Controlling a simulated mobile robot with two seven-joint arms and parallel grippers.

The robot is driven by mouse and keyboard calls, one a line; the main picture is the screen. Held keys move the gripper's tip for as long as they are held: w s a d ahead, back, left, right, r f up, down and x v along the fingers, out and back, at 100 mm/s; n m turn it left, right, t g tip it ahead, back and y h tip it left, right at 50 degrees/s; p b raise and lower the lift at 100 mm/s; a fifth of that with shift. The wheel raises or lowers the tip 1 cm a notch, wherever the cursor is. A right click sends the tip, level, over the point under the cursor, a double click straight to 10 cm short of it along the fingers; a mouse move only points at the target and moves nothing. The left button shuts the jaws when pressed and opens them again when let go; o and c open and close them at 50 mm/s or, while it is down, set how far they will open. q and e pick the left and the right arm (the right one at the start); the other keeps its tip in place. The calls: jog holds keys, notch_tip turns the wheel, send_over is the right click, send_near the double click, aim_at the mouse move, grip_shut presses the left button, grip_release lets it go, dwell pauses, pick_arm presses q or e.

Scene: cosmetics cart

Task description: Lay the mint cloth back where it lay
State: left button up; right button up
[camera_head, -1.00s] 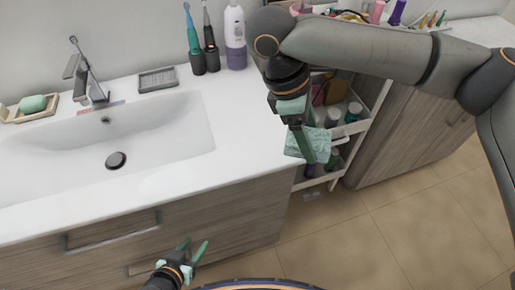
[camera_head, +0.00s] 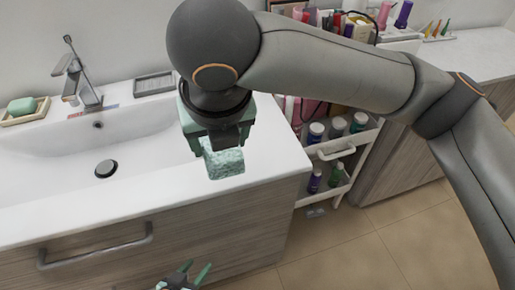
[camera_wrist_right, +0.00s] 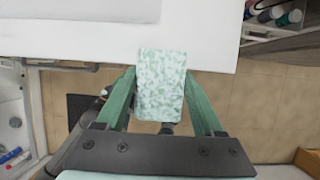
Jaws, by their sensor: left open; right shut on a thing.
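The mint cloth (camera_head: 226,164) is a folded, speckled pale-green piece. It hangs below my right gripper (camera_head: 208,146), which is shut on it, over the front part of the white counter right of the sink. In the right wrist view the cloth (camera_wrist_right: 161,85) sits between the two green fingers (camera_wrist_right: 162,92), with the counter's front edge behind it. The hand hides part of the cloth in the head view. My left gripper (camera_head: 188,275) is open and empty, low in front of the drawers.
The white counter (camera_head: 262,150) is bare right of the sink (camera_head: 140,135). The cart (camera_head: 352,150) with several bottles stands right of the counter. A soap dish (camera_head: 25,112), the tap (camera_head: 80,80) and a grey tray (camera_head: 153,84) are at the back.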

jog(key=w+d+f, duration=0.3)
jog(key=w+f, duration=0.1)
jog(key=w, duration=0.3)
send_near(256, 145)
jog(key=shift+w+a+f+b, duration=0.4)
jog(key=shift+w+a+f, duration=0.1)
jog(key=shift+w+a, duration=0.15)
jog(key=shift+w+d+f, duration=0.15)
jog(key=shift+w+f, duration=0.1)
jog(key=shift+f, duration=0.1)
jog(key=f, duration=0.3)
jog(key=shift+w+d+f, duration=0.15)
jog(key=shift+w+f, duration=0.1)
jog(key=shift+f, duration=0.15)
jog(key=o, duration=1.2)
